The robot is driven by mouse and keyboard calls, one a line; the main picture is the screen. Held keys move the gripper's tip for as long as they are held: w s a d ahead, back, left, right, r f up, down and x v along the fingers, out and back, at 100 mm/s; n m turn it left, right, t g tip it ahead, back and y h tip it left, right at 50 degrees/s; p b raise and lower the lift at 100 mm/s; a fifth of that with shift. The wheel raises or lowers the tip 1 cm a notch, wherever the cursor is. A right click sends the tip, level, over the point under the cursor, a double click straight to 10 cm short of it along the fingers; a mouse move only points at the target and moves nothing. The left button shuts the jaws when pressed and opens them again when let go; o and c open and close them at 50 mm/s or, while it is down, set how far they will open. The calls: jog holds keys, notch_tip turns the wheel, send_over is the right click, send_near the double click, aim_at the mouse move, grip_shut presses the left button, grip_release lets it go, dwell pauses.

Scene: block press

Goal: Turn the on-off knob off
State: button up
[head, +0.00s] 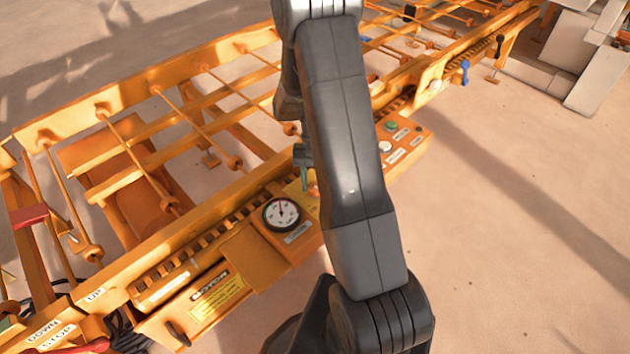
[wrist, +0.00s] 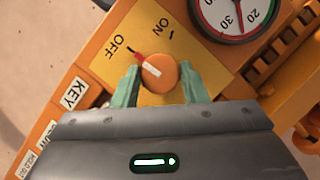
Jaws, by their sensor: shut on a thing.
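The on-off knob (wrist: 158,75) is a round orange knob with a white line and a red pointer on a yellow plate (wrist: 145,28) marked ON and OFF. In the wrist view its red pointer is turned to the upper left, at the mark beside OFF. My gripper (wrist: 159,68) has a teal finger on each side of the knob and is shut on it. In the head view my arm hides most of the knob and gripper; a bit of a teal finger (head: 304,180) shows left of the arm.
A round gauge (head: 281,214) sits close to the knob, and shows in the wrist view too (wrist: 232,12). A KEY label (wrist: 75,93) is on the other side. An orange panel with a green button (head: 391,126) lies right of my arm. Orange rails fill the left; sandy ground is free right.

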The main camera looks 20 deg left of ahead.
jog(key=o, duration=1)
jog(key=shift+c, duration=0.2)
jog(key=p+v, duration=0.1)
jog(key=v, duration=1.2)
jog(key=shift+w+r, duration=0.2)
jog(key=shift+r, duration=0.15)
jog(key=b+x, duration=0.1)
jog(key=x, duration=1.2)
jog(key=shift+s+f, duration=0.2)
jog(key=shift+f, duration=0.15)
